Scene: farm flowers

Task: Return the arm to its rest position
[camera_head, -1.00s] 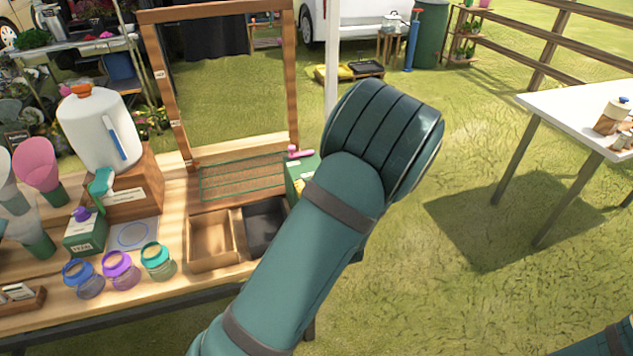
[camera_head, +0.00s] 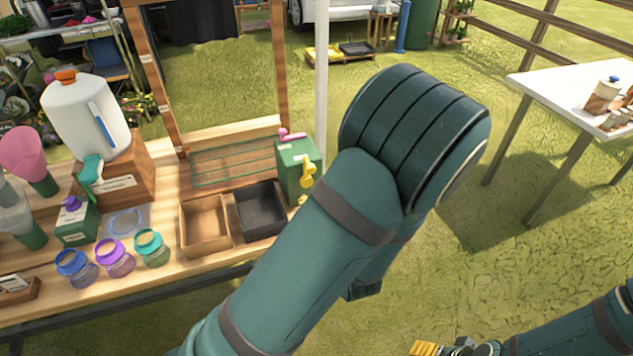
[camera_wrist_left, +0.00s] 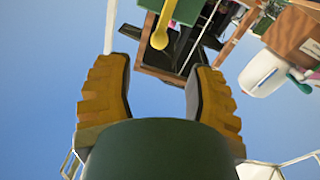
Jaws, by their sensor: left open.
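My left arm (camera_head: 305,265) spans the middle of the head view, its big rounded joint (camera_head: 415,130) to the right of the wooden stand. My left gripper is hidden in the head view. In the left wrist view my left gripper (camera_wrist_left: 158,75) is open, its two yellow fingers wide apart with nothing between them. Beyond the fingertips hangs the yellow crank (camera_wrist_left: 161,32) of a green box. My right gripper (camera_head: 430,347) shows only as yellow finger parts at the bottom edge of the head view, cut off by the frame.
The wooden stand holds a green box (camera_head: 290,165) with a yellow crank, a black tray (camera_head: 262,228), a wooden tray (camera_head: 184,235), several jars and a white dispenser (camera_head: 85,120). A white table (camera_head: 560,90) stands at the right. Grass between them is open.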

